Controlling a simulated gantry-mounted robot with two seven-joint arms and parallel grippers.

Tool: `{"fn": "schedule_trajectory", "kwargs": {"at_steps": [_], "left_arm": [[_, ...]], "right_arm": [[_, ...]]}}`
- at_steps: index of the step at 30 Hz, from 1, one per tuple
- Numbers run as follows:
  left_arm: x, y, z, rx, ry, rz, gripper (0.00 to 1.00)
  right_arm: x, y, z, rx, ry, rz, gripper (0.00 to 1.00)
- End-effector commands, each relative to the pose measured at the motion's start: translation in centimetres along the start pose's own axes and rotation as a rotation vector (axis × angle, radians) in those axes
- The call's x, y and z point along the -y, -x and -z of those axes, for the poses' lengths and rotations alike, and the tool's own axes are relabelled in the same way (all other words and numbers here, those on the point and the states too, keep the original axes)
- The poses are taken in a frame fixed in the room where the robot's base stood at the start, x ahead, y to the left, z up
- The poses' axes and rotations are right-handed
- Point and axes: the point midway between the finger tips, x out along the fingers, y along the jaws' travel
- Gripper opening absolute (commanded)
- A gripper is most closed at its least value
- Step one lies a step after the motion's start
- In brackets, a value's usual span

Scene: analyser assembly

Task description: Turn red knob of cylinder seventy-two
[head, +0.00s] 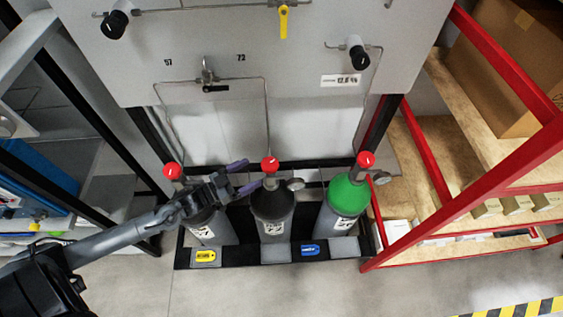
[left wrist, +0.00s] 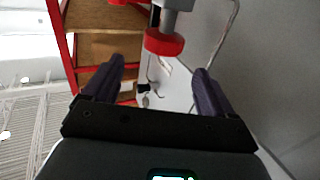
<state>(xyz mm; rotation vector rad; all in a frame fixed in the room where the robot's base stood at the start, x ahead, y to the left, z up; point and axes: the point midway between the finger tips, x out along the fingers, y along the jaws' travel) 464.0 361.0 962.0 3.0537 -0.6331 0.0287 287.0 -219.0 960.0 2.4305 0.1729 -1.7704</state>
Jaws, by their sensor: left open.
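The middle cylinder (head: 272,205) is grey with a black shoulder and a white label too small to read surely; the panel label above its pipe seems to read 72 or 73. Its red knob (head: 270,164) sits on top. My left gripper (head: 253,174) is open and empty just left of this knob, its purple fingers pointing at it. In the left wrist view a red knob (left wrist: 164,43) shows ahead of the open fingers (left wrist: 159,66), between their lines and apart from them. My right gripper is not in view.
A grey cylinder with a red knob (head: 173,170) stands left, behind my arm. A green-shouldered cylinder (head: 345,193) with a red knob (head: 366,159) stands right. Thin pipes run up to the grey panel (head: 230,50). A red-framed shelf (head: 430,165) stands at right.

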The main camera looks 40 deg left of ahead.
Motion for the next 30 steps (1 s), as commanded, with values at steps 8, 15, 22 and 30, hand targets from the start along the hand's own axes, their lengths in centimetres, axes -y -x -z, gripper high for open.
{"fn": "schedule_trajectory", "kwargs": {"at_steps": [8, 15, 22, 30], "left_arm": [[0.4, -1.2, -0.3, 0.020, -0.020, -0.010, 0.86], [0.3, -4.8, -0.4, 0.019, -0.021, -0.010, 0.86], [0.3, -8.1, -0.5, 0.020, -0.020, -0.010, 0.86], [0.2, -10.0, -0.6, 0.022, -0.019, -0.010, 0.86]], "right_arm": [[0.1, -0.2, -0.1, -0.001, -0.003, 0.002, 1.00], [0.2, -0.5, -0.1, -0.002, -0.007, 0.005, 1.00], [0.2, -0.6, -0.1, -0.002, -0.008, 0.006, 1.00], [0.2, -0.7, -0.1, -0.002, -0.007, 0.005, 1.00]]}}
